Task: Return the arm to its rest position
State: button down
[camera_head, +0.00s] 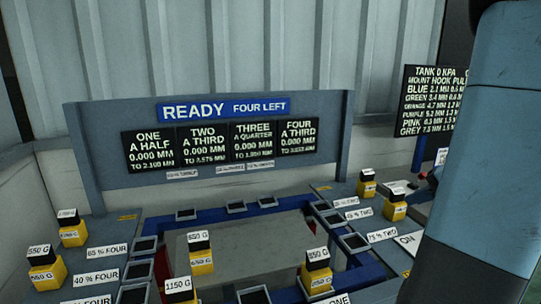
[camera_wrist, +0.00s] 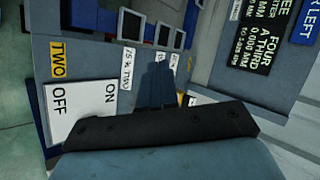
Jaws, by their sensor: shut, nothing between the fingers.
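My arm (camera_head: 480,150) rises as a thick blue-grey link with black parts along the right side of the head view. In the wrist view my gripper (camera_wrist: 157,85) shows as dark fingers, close together, beyond a black bar and blue-grey housing. It is shut and I see nothing held. It is over the panel beside a white ON/OFF plate (camera_wrist: 85,113), with small square sockets beyond. Whether it touches the panel cannot be told.
A grey bench with a READY display board (camera_head: 220,140) fills the head view. Several black-and-yellow weights, such as the 1150 G one (camera_head: 179,289), stand around a recessed frame with sockets (camera_head: 237,207). A black text board (camera_head: 430,100) stands right, partly behind my arm. A corrugated wall closes the back.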

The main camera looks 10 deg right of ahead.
jog(key=s+a+r+n+h, duration=0.2)
jog(key=s+a+r+n, duration=0.1)
jog(key=a, duration=0.5)
jog(key=s+a+r+n+g+h, duration=0.1)
jog(key=s+a+r+n, duration=0.2)
jog(key=a, duration=0.6)
jog(key=s+a+r+n+g+h, duration=0.1)
jog(key=s+a+r+n+h, duration=0.1)
jog(key=a, duration=0.6)
jog(key=s+r+n, duration=0.1)
jog(key=s+n, duration=0.1)
jog(key=shift+s+a+n+h, duration=0.15)
jog(key=shift+a+n+h, duration=0.15)
jog(key=shift+a, duration=0.05)
